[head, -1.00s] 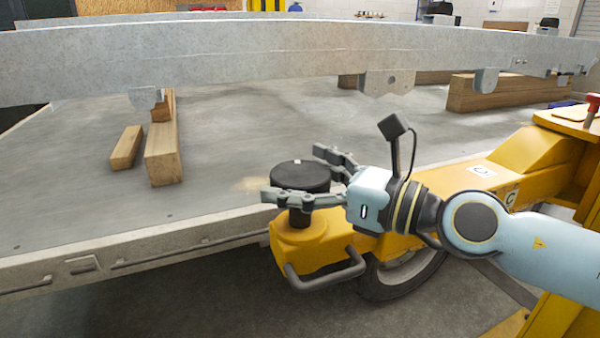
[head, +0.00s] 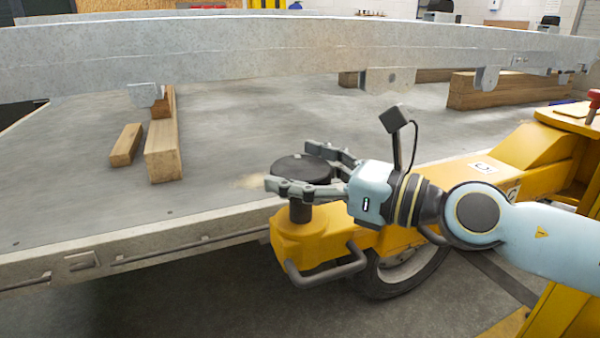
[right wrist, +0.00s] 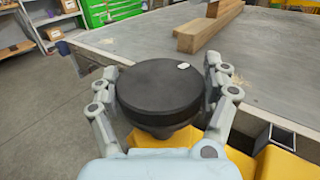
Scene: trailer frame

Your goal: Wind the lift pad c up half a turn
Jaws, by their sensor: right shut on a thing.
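The lift pad (head: 302,166) is a round black disc on a short dark stem, standing on the end of a yellow lift arm (head: 310,243). My right gripper (head: 298,173) is shut on the pad, with one finger on its near side and one on its far side. In the right wrist view the pad (right wrist: 158,92) sits upright between the two fingers (right wrist: 165,85), with a small white mark near its far right rim. The left gripper is not in view.
A grey steel trailer beam (head: 250,50) runs across above a flat grey deck (head: 80,215). Timber blocks (head: 162,152) lie on the deck. A bent dark handle (head: 325,268) and a wheel (head: 405,272) are below the lift arm.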

